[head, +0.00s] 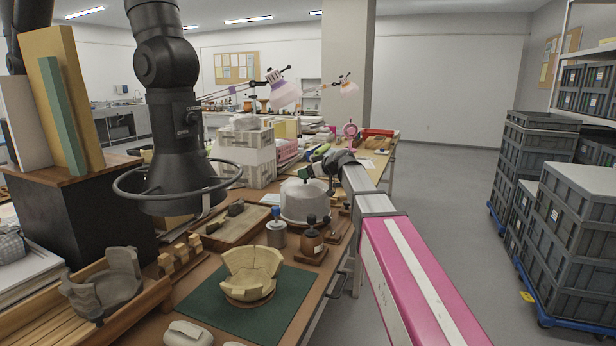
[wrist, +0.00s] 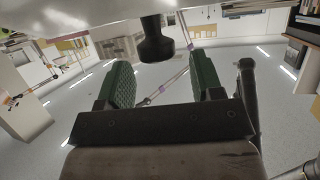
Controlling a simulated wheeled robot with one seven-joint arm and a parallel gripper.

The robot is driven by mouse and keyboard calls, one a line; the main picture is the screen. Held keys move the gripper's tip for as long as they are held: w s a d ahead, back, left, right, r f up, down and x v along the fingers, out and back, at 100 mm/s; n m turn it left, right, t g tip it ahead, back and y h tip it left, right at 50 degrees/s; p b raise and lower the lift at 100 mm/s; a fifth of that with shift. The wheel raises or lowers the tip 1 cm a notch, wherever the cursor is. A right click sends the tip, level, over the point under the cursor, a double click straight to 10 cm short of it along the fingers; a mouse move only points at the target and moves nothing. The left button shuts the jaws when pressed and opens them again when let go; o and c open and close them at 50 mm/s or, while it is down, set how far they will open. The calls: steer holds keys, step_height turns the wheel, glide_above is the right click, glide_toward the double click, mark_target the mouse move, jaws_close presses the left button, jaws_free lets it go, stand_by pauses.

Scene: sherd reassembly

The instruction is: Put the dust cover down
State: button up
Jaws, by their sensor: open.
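The dust cover (head: 303,205) is a pale, round, domed cover with a dark knob on top. It stands upright on the workbench at the back right of the green mat. My gripper (head: 318,168) is at the top of the cover, at the end of my pink and white arm. In the wrist view, which is upside down, the green-padded fingers of my gripper (wrist: 163,68) are wide apart. The dark knob (wrist: 155,42) lies in line with the gap and touches neither finger. The pale top of the dust cover (wrist: 105,22) is behind it. What is under the cover is hidden.
A part-assembled cream pot (head: 252,270) stands on the green mat (head: 205,305). Small dark-knobbed tools (head: 312,240) stand close in front of the cover. A wooden tray (head: 235,225) lies to its left. A black jointed arm with a ring (head: 175,190) hangs over the bench. Grey crates (head: 570,235) stand right.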

steer(key=v, duration=1.2)
steer(key=shift+f, duration=0.1)
